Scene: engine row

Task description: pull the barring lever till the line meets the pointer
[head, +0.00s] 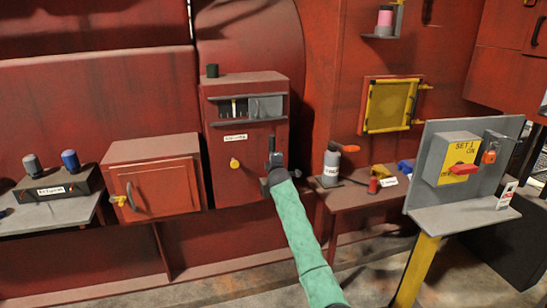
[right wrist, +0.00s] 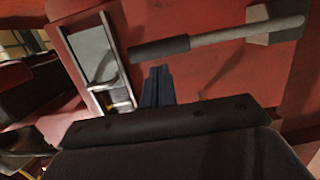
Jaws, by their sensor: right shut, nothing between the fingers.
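The lever shows in the right wrist view as a grey bar with a dark grip (right wrist: 160,48), running to a pale block (right wrist: 262,26) on the red cabinet (head: 243,110). My right gripper (right wrist: 157,80) is shut and empty, its fingertips close beside the grip, not around it. I cannot tell whether they touch. In the head view my right gripper (head: 274,158) is in front of the cabinet's lower right part and largely hides the lever. I cannot make out the line or the pointer. My left gripper is not in view.
A small table to the right holds a grey cylinder (head: 331,167) with an orange handle.

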